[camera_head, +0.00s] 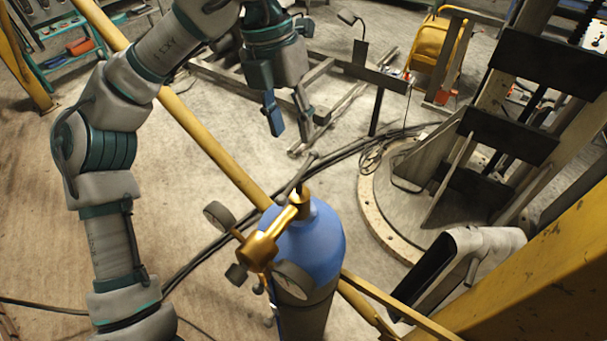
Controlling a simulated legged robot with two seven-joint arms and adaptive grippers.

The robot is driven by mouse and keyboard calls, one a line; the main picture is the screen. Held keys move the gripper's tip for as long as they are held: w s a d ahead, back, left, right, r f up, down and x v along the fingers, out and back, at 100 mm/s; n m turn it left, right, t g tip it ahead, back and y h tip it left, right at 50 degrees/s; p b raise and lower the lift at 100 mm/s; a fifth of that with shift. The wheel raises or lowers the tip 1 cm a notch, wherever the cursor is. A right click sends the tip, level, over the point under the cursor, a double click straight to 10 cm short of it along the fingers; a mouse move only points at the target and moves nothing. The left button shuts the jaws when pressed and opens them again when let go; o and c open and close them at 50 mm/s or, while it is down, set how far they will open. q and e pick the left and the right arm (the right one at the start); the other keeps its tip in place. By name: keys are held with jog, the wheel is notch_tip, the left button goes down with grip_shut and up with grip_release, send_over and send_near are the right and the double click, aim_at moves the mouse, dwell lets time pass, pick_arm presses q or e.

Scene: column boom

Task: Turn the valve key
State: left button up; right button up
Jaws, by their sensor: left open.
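A blue gas cylinder (322,237) stands upright at the lower middle of the head view. A brass regulator (262,246) with round gauges is fixed at its top. The valve key (299,174) is a thin grey bar that sticks up from the brass valve on the cylinder's top. My left gripper (291,128) hangs above and a little behind the key, fingers pointing down. Its two fingers are apart with nothing between them, and it does not touch the key. My right gripper is not in the view.
A yellow rail (183,117) runs diagonally behind the cylinder. Black cables (350,150) lie on the floor. A round base plate (378,207) with a tall column is at the right. A yellow beam (530,280) fills the lower right. A metal frame (330,118) lies behind my gripper.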

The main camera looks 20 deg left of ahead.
pick_arm(q)
jog(key=b, duration=0.1)
send_over(301, 170)
jog(key=f, duration=0.3)
jog(key=a+f, duration=0.1)
jog(key=f, duration=0.1)
jog(key=shift+w, duration=0.3)
jog(key=f, duration=0.5)
jog(key=shift+s, duration=0.4)
jog(key=shift+f, duration=0.45)
jog(key=shift+d, duration=0.55)
jog(key=c, duration=0.8)
jog(key=shift+w+a, duration=0.1)
jog(key=shift+a, duration=0.1)
grip_shut()
